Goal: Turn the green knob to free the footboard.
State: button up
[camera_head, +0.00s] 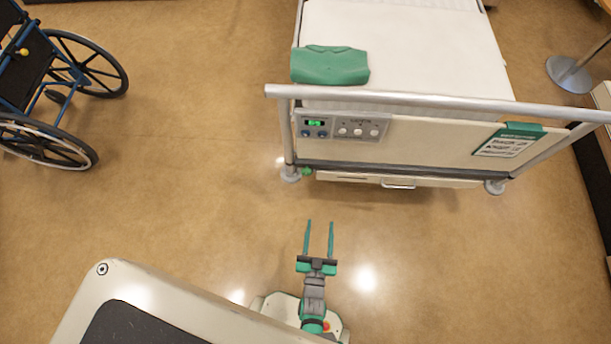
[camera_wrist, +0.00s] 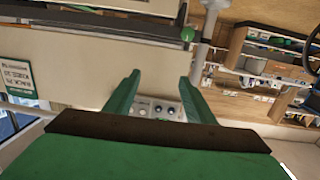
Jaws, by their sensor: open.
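The small green knob (camera_head: 307,171) sits low by the left post of the footboard (camera_head: 430,143). It also shows as a round green ball near the top of the wrist view (camera_wrist: 187,34), beside a grey post. My gripper (camera_head: 319,223) is open and empty, its two green fingers pointing at the bed's end. It is apart from the knob, a short way in front of the footboard in the head view. In the wrist view, the knob lies beyond the fingertips (camera_wrist: 160,78), above the right one. The footboard fills much of the wrist view's left side (camera_wrist: 90,60).
A control panel (camera_head: 342,127) and a hanging green-topped card (camera_head: 508,140) are on the footboard, under a metal rail (camera_head: 420,99). A green cushion-like object (camera_head: 330,66) lies on the bed. A wheelchair (camera_head: 50,85) stands at the left. The floor between is clear.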

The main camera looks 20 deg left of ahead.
jog(key=y, duration=0.1)
send_near(306, 174)
jog(key=shift+t, duration=0.3)
jog(key=x, duration=0.9)
jog(key=shift+f, duration=0.15)
jog(key=c, duration=1)
